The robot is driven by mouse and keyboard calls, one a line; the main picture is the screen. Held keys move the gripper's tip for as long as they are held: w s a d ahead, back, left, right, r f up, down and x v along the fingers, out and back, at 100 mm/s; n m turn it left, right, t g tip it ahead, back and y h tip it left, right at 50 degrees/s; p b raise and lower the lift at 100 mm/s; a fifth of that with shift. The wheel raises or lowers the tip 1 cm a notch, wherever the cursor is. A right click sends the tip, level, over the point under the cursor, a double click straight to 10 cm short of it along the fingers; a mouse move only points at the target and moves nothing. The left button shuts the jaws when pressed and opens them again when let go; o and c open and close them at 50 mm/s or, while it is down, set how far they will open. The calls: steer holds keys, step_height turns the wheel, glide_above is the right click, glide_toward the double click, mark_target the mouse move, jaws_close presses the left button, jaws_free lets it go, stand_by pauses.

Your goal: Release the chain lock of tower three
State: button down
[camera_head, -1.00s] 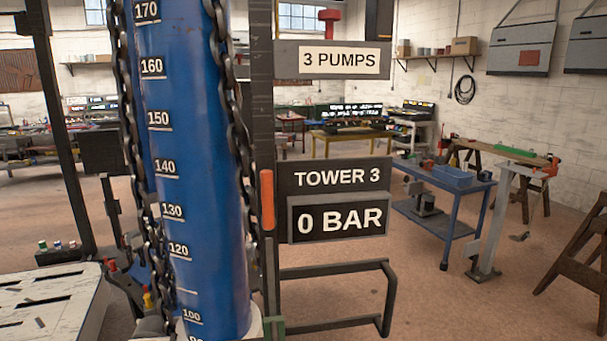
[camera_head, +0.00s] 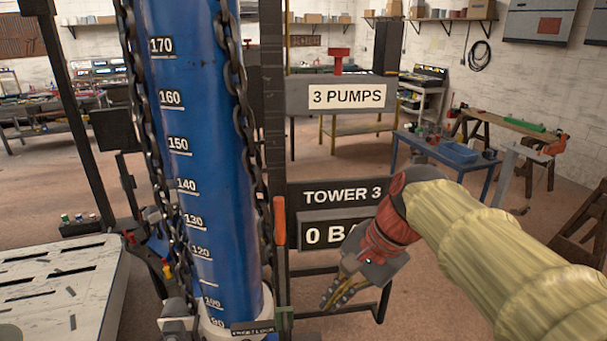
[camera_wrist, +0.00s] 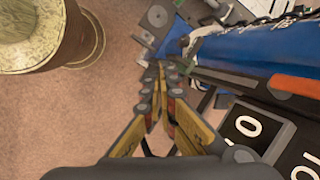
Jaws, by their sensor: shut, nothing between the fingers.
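Tower three is a blue column (camera_head: 195,150) with a number scale and dark chains (camera_head: 235,80) at its sides. It also shows in the wrist view (camera_wrist: 255,48). An orange-handled lever (camera_head: 278,222) stands upright on the dark post right of the column; its orange part shows in the wrist view (camera_wrist: 297,87). A small dark label (camera_head: 252,328) at the column's foot seems to end in "LOCK". My gripper (camera_head: 328,304) is shut and empty, pointing down-left, right of the lever and apart from it. In the wrist view its fingertips (camera_wrist: 161,68) meet near the tower's base.
The "TOWER 3" sign (camera_head: 335,194) and bar display (camera_head: 318,235) are partly behind my arm. A "3 PUMPS" plate (camera_head: 347,97) with a red knob (camera_head: 338,54) is above. A dark rail frame is below the display. A slotted white table (camera_head: 60,285) stands left.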

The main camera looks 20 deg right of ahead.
steer(key=w+d+r+m+y+p, duration=0.1)
steer(key=w+d+r+m+p, duration=0.1)
steer(key=r, duration=0.4)
steer(key=w+d+r+m+y+p, duration=0.2)
steer(key=w+d+r+m+p, duration=0.1)
steer(key=r+m+p, duration=0.1)
steer(key=w+d+r+m+y+p, duration=0.1)
steer(key=w+d+r+m+p, duration=0.2)
steer(key=r, duration=0.6)
steer(key=p, duration=0.2)
steer(key=shift+w+d+m+t+y+p, duration=0.25)
steer(key=shift+w+m+t+y+p, duration=0.05)
steer(key=shift+m+t, duration=0.1)
glide_toward(284, 227)
step_height(284, 227, down, 3)
steer(key=a, duration=0.1)
steer(key=shift+w+a+p, duration=0.4)
steer(key=shift+w+a, duration=0.2)
steer(key=shift+a, duration=0.2)
steer(key=shift+d+r+p, duration=0.1)
steer(key=shift+r+p, duration=0.05)
steer(key=shift+p, duration=0.15)
